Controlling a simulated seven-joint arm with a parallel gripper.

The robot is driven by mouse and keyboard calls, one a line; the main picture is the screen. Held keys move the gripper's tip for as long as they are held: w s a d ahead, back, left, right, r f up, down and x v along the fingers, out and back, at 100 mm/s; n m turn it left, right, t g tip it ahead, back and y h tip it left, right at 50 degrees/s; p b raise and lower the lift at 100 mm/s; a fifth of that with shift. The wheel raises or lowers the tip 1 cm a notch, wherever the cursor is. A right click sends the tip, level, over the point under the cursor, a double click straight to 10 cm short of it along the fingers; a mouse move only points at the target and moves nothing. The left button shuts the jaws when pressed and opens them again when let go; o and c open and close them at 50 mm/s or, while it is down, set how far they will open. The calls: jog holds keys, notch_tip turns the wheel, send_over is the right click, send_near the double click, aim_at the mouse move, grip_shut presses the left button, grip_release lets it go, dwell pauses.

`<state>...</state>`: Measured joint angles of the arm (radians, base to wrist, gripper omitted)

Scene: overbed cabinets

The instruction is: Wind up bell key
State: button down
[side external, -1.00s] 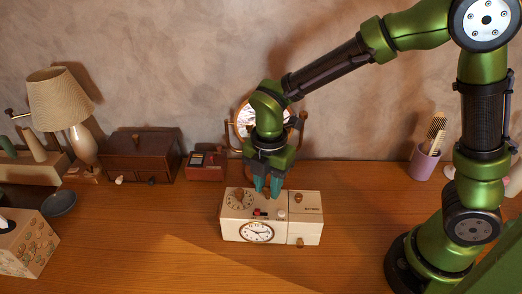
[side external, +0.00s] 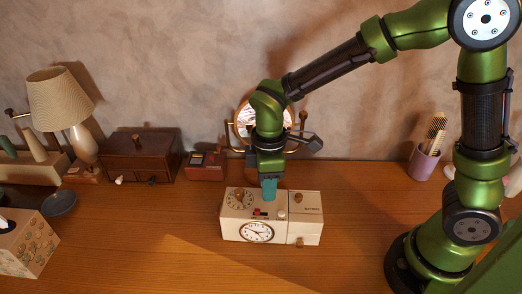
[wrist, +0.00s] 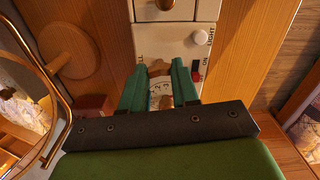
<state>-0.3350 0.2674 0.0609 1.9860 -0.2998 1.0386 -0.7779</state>
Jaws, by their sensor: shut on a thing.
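The cream clock box (side external: 273,232) stands on the desk, with a round clock face on its front. In the wrist view, my gripper (wrist: 158,67) points down at the top of the box (wrist: 185,48). Its two green fingers are shut on the brown bell key (wrist: 158,69), by the partly covered "BELL" label. A numbered dial (wrist: 156,90) shows between the fingers. In the side view, my gripper (side external: 269,196) is at the box top, right of the dial (side external: 239,197), and its fingers hide the key.
A red switch (wrist: 196,70) and a white knob (wrist: 199,37) sit close beside the fingers. A round mirror (side external: 243,118) stands behind the box. A small red box (side external: 205,168) and a wooden chest (side external: 140,155) are to the left. The desk in front is clear.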

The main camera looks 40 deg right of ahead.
jog(key=m, duration=0.5)
jog(key=shift+m, duration=0.3)
jog(key=m, duration=1.1)
jog(key=shift+a+m, duration=0.1)
jog(key=shift+m, duration=0.3)
jog(key=m, duration=1.2)
jog(key=shift+m, duration=0.3)
jog(key=m, duration=1.6)
jog(key=shift+a, duration=0.1)
jog(key=shift+m, duration=0.3)
